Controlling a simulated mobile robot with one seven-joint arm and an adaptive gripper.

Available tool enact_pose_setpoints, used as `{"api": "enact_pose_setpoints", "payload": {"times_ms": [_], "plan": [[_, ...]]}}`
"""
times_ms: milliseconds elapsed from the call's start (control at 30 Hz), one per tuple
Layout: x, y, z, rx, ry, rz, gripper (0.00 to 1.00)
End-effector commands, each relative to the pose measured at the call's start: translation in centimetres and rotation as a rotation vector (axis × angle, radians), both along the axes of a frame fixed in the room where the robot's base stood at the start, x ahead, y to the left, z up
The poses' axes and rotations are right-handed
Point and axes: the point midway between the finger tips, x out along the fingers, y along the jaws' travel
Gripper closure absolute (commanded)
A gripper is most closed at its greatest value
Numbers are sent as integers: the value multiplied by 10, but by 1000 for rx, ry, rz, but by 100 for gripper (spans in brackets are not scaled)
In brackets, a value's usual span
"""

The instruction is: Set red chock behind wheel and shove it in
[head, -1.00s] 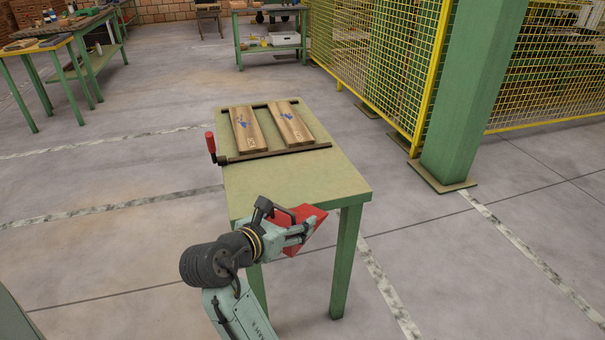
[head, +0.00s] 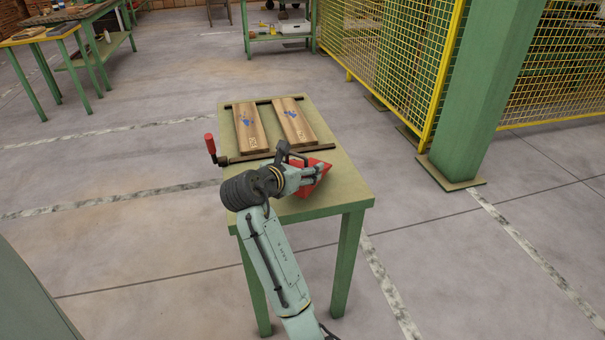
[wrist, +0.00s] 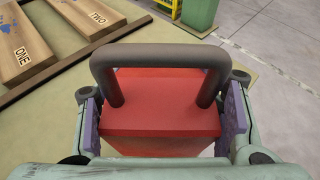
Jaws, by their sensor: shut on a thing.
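The red chock (head: 315,177) is a wedge with a dark handle loop, which shows large in the wrist view (wrist: 160,55). My gripper (head: 301,175) is shut on the red chock, with purple pads on both sides of its red body (wrist: 160,115). The chock is at the near part of the small green table (head: 339,194). I cannot tell whether its underside touches the top.
Two wooden boards, marked ONE (head: 251,130) and TWO (head: 294,122), lie in a dark frame with a red-handled clamp (head: 210,144) on the table. A green pillar (head: 490,90) and yellow mesh fence (head: 395,60) stand right. Floor at left is open.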

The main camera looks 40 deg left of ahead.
Motion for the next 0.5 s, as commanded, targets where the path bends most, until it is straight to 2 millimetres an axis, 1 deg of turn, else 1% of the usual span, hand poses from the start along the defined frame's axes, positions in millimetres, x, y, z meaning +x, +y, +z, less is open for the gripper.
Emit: {"api": "enact_pose_setpoints", "payload": {"times_ms": [67, 167, 400, 500], "plan": [[6, 3, 1, 2, -3, 1, 87], [7, 4, -3, 0, -1, 0, 87], [6, 4, -32, -1, 0, 0, 87], [7, 4, -35, 2, -4, 1, 87]]}}
